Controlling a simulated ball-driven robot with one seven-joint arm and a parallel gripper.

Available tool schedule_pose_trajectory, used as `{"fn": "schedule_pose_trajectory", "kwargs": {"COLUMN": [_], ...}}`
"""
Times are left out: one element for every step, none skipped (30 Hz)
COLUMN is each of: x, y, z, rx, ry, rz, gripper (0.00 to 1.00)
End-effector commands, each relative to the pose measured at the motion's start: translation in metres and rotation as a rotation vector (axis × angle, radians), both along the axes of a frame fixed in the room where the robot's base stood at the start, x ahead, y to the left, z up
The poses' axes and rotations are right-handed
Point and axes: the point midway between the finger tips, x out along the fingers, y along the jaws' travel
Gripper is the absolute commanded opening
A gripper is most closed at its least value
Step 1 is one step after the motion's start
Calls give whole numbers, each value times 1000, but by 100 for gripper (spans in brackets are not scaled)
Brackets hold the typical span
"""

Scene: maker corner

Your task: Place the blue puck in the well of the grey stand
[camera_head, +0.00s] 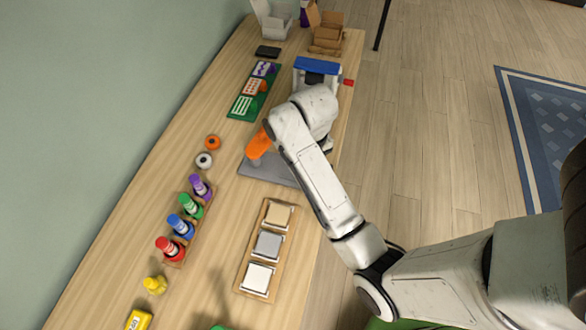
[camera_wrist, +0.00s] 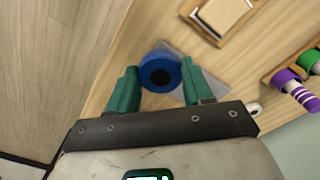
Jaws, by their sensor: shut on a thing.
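The blue puck (camera_wrist: 160,72), a round disc with a dark centre, is between the two green fingers of my gripper (camera_wrist: 158,75) in the wrist view. My gripper is shut on it. The grey stand (camera_wrist: 179,96) shows only in pieces behind the puck, so the puck covers part of it in that view. In the head view the grey stand (camera_head: 264,171) is a flat slab on the bench, partly behind my arm. The puck and my fingertips are hidden there. The well is not visible, and I cannot tell whether the puck touches the stand.
A wooden tray (camera_head: 241,288) with square tiles stands in front of the stand. A rack of coloured bottles (camera_head: 174,263) stands to the left. A blue-topped machine (camera_head: 317,66) stands behind.

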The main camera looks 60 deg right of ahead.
Motion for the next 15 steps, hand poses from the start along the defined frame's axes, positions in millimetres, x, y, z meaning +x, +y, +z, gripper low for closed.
{"fn": "schedule_pose_trajectory", "kwargs": {"x": [11,15,22,27,31,36,40,44,48,52,54,58,60,62,64], "y": [-4,-6,-9,-12,-14,-16,-18,-20,-22,-23,-24,-26,-27,-28,-29], "z": [-10,-14,-17,-19,-24,-33,-39,-42,-42,-46,-50,-55,-58,-60,-63], "rx": [4,3,3,3,3,3,4,3,3,2,2,2,2,1,2], "ry": [-4,-3,-4,-4,0,0,1,1,3,2,4,1,2,0,1], "rz": [-3,-4,-5,-3,-3,-3,-3,-1,-1,-1,-1,-1,-1,-2,-1], "gripper": [21,21,21,21,21,21,21,21,21,21,21,21,21,21,21]}}
